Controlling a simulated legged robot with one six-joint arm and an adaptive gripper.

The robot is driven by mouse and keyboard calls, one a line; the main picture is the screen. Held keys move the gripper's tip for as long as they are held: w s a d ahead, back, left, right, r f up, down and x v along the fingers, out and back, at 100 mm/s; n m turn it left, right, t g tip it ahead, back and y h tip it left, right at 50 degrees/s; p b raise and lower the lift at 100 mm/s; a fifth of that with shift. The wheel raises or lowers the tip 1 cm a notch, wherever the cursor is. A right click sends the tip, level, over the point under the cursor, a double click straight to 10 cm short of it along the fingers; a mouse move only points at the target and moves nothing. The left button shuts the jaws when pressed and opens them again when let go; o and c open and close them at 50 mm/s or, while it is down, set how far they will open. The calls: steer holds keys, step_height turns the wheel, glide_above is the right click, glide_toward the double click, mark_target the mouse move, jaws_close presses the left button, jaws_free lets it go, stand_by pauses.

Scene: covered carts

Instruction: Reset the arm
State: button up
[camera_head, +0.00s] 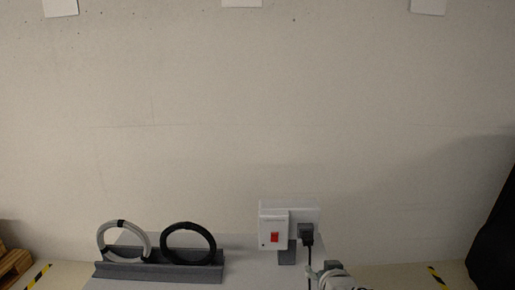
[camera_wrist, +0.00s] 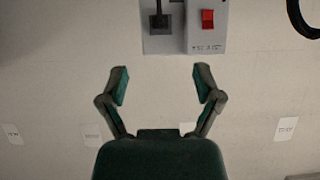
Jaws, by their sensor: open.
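My gripper (camera_wrist: 161,72) is open in the wrist view, its two fingers spread wide with nothing between them. Beyond the fingertips, at the top of that view, is a white box with a red switch (camera_wrist: 207,18) and a black plug (camera_wrist: 159,20). In the head view, part of my arm and gripper (camera_head: 328,272) shows at the bottom, just below and right of the box. The fingertips are hard to make out there.
A covered cart top (camera_head: 250,270) carries the white switch box (camera_head: 273,216), with a black plug (camera_head: 306,234) and hanging cord. To its left, a grey rack (camera_head: 160,272) holds a white ring (camera_head: 101,241) and a black ring (camera_head: 188,226). A blank wall stands behind.

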steer(key=s+r+g, duration=0.2)
steer(key=s+g, duration=0.1)
steer(key=s, duration=0.7)
steer(key=s+r+g, duration=0.2)
steer(key=s+g, duration=0.1)
steer(key=s, duration=0.8)
steer(key=shift+s+r+g, duration=0.25)
steer(key=shift+r+g, duration=0.05)
steer(key=shift+r, duration=0.1)
steer(key=shift+c, duration=0.3)
